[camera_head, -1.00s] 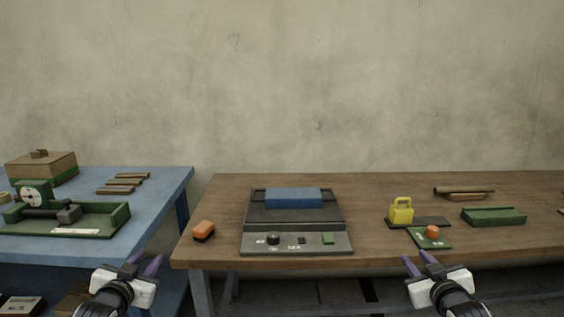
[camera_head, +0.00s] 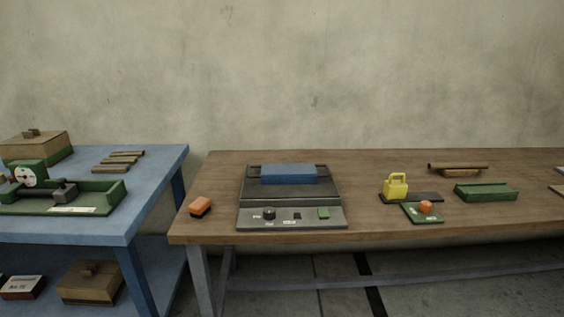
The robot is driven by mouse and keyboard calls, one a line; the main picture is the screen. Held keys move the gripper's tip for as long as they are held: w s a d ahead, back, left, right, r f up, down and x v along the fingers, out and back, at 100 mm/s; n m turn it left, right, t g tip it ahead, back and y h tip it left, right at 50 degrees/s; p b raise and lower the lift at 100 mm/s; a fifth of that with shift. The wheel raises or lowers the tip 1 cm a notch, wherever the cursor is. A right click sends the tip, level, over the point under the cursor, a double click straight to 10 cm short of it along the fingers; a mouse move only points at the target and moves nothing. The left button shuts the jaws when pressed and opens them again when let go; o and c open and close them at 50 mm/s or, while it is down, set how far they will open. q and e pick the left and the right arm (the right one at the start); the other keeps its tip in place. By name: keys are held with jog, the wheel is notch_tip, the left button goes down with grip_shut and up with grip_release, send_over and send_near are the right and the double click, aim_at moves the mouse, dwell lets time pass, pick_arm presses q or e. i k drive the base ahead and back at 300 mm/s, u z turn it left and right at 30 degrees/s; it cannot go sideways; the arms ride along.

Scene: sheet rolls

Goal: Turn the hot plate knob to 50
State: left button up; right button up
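The hot plate (camera_head: 247,190) stands on the wooden table, left of the table's middle, with a dark flat top and a blue block (camera_head: 288,174) lying at its back. Its grey front panel (camera_head: 325,224) carries a round black knob (camera_head: 269,214) at the left, a small dark square part beside it and a green square button (camera_head: 323,213) at the right. Small white labels sit around the knob; their numbers are too small to read. Neither of my grippers shows in the head view.
The wooden table (camera_head: 360,170) also holds an orange-and-black block (camera_head: 200,206), a yellow padlock-shaped item (camera_head: 395,187), a green plate with an orange button (camera_head: 426,207) and a green tray (camera_head: 486,192). A blue table (camera_head: 150,185) with a green dial device stands left, across a gap.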

aim_at(269, 213)
jog(key=u, duration=0.55)
jog(key=k, duration=0.6)
jog(key=z, duration=0.2)
jog(key=i, duration=1.25)
jog(key=u, duration=0.75)
